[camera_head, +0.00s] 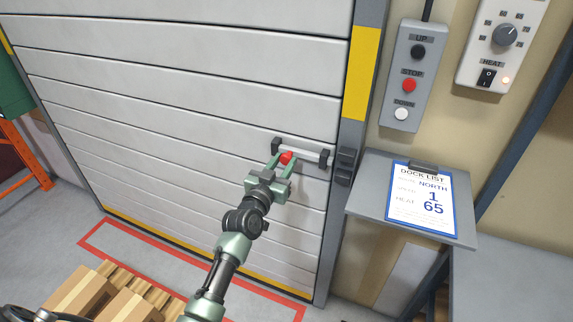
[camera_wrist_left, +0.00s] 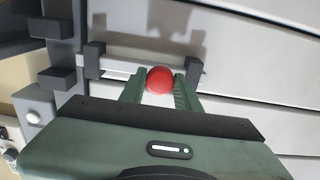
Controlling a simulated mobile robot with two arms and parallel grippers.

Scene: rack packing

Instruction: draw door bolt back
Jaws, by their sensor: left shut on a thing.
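The door bolt is a pale metal bar (camera_head: 307,153) held in dark brackets near the right edge of the white slatted door (camera_head: 190,110). Its red knob (camera_head: 286,158) is at the left part of the bar. My left gripper (camera_head: 284,162) is shut on the red knob, one finger on each side. In the left wrist view the knob (camera_wrist_left: 160,79) sits between the green fingers, and the bar (camera_wrist_left: 118,72) runs behind it between two dark brackets. A dark keeper (camera_head: 344,166) is on the door frame to the right of the bolt. My right gripper is not in view.
Right of the door are a control box (camera_head: 407,75) with UP, STOP and DOWN buttons, a heat panel (camera_head: 500,45) and a sloped shelf (camera_head: 365,190) with a dock list sheet (camera_head: 421,198). Cartons (camera_head: 80,292) on a pallet stand at the lower left.

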